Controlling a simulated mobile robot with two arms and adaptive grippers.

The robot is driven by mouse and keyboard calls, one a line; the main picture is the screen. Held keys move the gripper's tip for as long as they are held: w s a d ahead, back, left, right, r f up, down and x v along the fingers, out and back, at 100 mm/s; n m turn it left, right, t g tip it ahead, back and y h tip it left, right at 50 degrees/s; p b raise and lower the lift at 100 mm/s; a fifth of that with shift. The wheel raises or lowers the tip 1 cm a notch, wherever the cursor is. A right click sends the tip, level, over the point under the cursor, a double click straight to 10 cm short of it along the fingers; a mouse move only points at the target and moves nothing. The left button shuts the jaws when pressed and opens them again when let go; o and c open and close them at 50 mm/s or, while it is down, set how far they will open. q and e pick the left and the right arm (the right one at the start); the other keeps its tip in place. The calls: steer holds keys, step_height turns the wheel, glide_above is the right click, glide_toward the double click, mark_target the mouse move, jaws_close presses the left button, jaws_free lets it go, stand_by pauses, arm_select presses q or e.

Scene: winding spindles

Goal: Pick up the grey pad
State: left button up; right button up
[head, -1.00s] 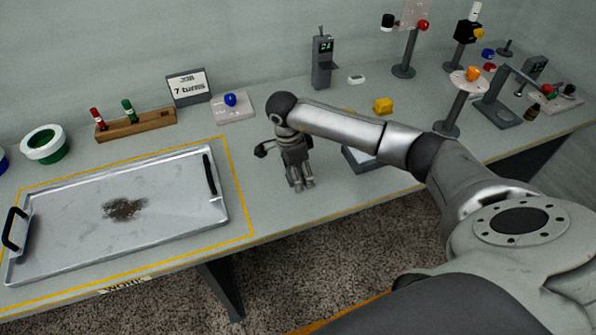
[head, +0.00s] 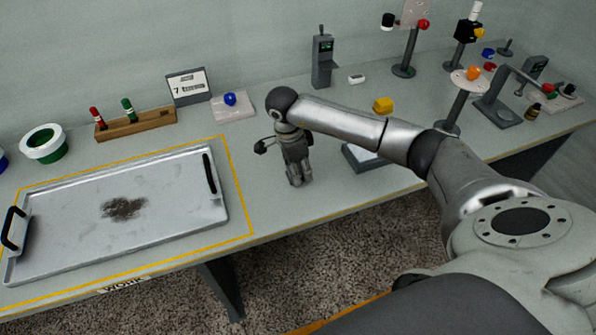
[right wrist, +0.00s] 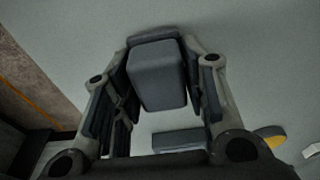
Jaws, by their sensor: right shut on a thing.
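The grey pad (right wrist: 157,78) shows in the right wrist view as a dark grey block between the fingers of my right gripper (right wrist: 157,85). The fingers are shut on its two sides. In the head view my right gripper (head: 299,181) points down over the table, right of the metal tray. There the pad cannot be told apart from the dark fingers. Whether it still touches the table is unclear. My left gripper is not in view.
The metal tray (head: 65,240) with a dark smudge lies to the left inside a yellow outline. A wooden rack (head: 140,125) with red and green spindles, a sign (head: 188,87) and a yellow block (head: 383,105) stand farther back. The table's front edge is close to the gripper.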

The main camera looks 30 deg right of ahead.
step_height(320, 180, up, 3)
steer(key=shift+s+a+f+b, duration=0.1)
steer(key=shift+a+f+b, duration=0.05)
steer(key=shift+b, duration=0.35)
steer(key=s+a+r+b, duration=0.1)
steer(key=s+a+r, duration=0.8)
steer(key=shift+s+a+r+b, duration=0.25)
steer(key=shift+s+a+b, duration=0.05)
steer(key=shift+s+b, duration=0.1)
